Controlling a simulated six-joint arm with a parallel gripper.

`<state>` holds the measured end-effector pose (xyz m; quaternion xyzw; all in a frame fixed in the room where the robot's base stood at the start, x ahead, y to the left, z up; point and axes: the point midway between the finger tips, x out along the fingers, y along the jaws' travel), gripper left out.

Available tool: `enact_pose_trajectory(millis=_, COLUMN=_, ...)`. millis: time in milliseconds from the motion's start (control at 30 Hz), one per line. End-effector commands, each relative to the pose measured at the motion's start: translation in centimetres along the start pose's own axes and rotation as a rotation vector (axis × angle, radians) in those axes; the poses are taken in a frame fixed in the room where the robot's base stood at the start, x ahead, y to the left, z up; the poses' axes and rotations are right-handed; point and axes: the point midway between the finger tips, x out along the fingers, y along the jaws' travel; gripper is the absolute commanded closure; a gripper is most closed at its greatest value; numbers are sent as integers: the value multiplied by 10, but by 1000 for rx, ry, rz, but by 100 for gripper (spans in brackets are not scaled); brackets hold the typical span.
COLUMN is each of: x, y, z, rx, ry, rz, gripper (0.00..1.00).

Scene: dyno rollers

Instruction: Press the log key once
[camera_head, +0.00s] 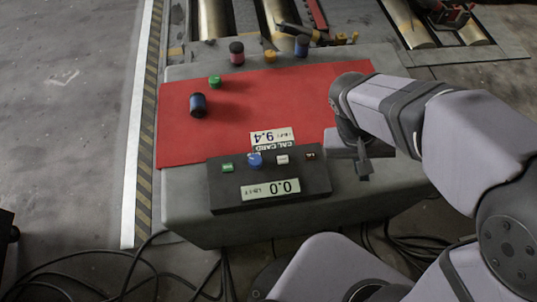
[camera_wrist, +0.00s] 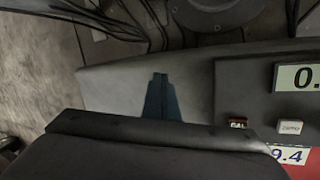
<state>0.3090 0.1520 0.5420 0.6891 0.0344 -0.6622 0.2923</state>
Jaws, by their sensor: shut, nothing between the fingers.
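The dark console (camera_head: 225,196) stands at the front of the bench and shows a 0.0 display (camera_head: 270,189). Along its top are a green key (camera_head: 227,167), a blue knob (camera_head: 254,159), a white key (camera_head: 282,158) and a dark red key (camera_head: 310,155). The green key's lettering is too small to read. In the wrist view the red key (camera_wrist: 238,122) reads CAL and the white key (camera_wrist: 290,127) reads ZERO; the green key is outside that view. My gripper (camera_head: 365,174) is shut and empty, right of the console. Its closed fingers show in the wrist view (camera_wrist: 160,80).
A cal card (camera_head: 272,138) reading 9.4 lies behind the console on a red mat (camera_head: 180,135). A dark blue cylinder (camera_head: 198,105) and a green-topped weight (camera_head: 215,82) are on the mat. More small parts stand behind it. Cables (camera_head: 100,277) lie on the floor.

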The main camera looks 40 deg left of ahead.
Motion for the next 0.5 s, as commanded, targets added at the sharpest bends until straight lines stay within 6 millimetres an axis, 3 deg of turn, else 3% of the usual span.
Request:
enact_pose_trajectory(millis=33, x=-16, y=-12, z=-5, rx=-26, ry=26, rz=26, gripper=100)
enact_pose_trajectory(millis=267, x=-68, y=-68, z=-20, rx=-73, ry=165, rz=124, gripper=100)
enact_pose_trajectory(millis=500, x=-126, y=-138, z=-15, rx=-103, ry=354, rz=185, gripper=100)
